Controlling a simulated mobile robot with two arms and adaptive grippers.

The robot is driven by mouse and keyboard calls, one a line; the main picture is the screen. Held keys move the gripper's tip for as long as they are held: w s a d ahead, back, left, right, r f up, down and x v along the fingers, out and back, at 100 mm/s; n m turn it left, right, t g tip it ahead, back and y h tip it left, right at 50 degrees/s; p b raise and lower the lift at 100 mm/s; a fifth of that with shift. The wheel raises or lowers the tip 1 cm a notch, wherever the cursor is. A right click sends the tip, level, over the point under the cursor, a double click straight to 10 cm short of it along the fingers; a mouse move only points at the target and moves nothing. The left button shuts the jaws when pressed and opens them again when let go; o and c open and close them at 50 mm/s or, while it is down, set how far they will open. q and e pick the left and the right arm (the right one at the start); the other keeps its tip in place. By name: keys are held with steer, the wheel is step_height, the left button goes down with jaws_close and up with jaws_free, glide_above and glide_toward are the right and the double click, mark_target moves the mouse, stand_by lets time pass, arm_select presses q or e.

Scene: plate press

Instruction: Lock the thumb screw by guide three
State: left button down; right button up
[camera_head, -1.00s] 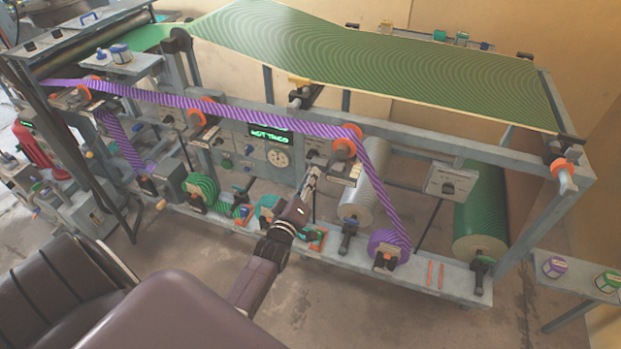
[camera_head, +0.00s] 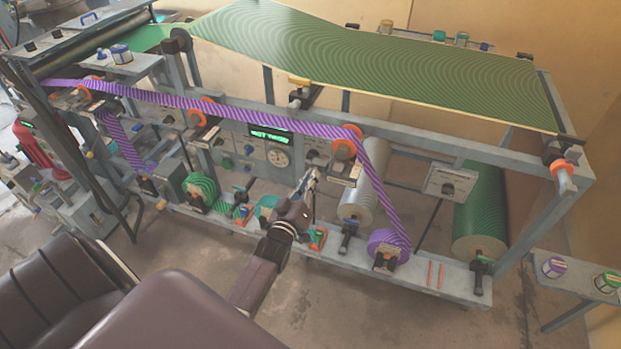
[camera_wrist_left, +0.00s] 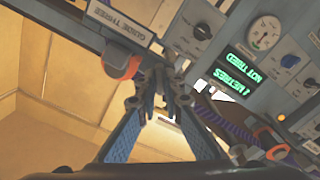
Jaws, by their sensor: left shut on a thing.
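The guide three label (camera_wrist_left: 118,20) is on a grey block in the left wrist view, with an orange roller end (camera_wrist_left: 120,66) beside it. In the head view the orange roller (camera_head: 343,149) carries the purple striped web. My left gripper (camera_head: 312,176) is just below and left of that roller. In the left wrist view its fingers (camera_wrist_left: 161,78) are closed together on something small by the label block, at the thumb screw's place. The fingertips hide most of the screw, so its thread and turn cannot be seen. My right gripper is not in view.
A panel with a round gauge (camera_head: 278,157) and a green lit display (camera_head: 269,136) is left of the gripper. The purple striped web (camera_head: 240,112) runs across the front, down to a purple roll (camera_head: 383,240). A silver roll (camera_head: 358,201) stands close right of the gripper.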

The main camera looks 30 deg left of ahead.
arm_select(q)
steer(key=m+b, duration=0.5)
steer(key=m, duration=1.9)
steer(key=shift+f+m, duration=0.15)
steer(key=shift+m, duration=0.25)
steer(key=c, duration=2.1)
jaws_free()
steer(key=v, duration=1.2)
